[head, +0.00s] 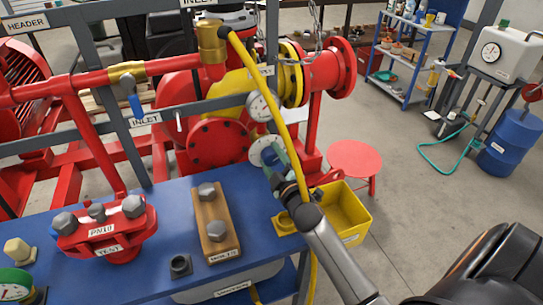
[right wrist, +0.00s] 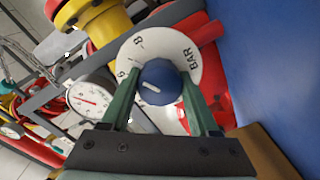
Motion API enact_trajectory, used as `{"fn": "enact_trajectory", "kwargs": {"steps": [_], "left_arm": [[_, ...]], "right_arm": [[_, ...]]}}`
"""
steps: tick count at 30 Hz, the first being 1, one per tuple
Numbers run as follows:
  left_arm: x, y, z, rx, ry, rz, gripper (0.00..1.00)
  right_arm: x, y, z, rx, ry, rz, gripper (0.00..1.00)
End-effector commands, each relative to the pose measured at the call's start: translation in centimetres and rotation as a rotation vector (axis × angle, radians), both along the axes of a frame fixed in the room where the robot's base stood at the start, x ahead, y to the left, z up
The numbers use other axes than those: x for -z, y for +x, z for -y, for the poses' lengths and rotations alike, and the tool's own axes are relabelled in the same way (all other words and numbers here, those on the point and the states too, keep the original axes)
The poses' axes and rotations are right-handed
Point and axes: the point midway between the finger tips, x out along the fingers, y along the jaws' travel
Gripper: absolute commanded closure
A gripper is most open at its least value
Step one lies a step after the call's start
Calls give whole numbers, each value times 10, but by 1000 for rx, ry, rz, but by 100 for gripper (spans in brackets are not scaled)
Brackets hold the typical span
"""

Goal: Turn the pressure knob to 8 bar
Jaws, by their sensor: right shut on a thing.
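The pressure knob (right wrist: 160,82) is blue with a short white mark on its face, on the left side. It sits in the middle of a white dial plate (right wrist: 188,50) with the figures 8 and 6 and the word BAR. The mark points left, nearer the 6 than the 8. My right gripper (right wrist: 162,92) has its green fingers on both sides of the knob, shut on it. In the head view, my right gripper (head: 276,160) is at the dial plate (head: 260,150) and hides the knob. My left gripper is not in view.
A white gauge (head: 259,107) sits just above the dial, close to a yellow hose (head: 270,85). The blue bench (head: 150,235) with bolted blocks lies left of my right arm. A yellow bin (head: 345,210) and a red stool (head: 355,158) stand to its right.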

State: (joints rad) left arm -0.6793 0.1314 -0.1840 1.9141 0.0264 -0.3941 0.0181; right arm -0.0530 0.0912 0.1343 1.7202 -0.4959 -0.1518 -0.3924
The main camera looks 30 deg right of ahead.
Motion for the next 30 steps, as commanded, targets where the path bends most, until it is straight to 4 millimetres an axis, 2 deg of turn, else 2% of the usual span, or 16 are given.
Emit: {"fn": "enact_trajectory", "kwargs": {"steps": [6, 15, 30], "left_arm": [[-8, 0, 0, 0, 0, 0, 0], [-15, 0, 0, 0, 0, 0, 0], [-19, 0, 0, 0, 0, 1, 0]], "right_arm": [[-1, 0, 0, 1, 194, 47, 94], [-1, 0, 0, 1, 395, 95, 94], [0, 0, 0, 1, 515, 123, 94]]}}
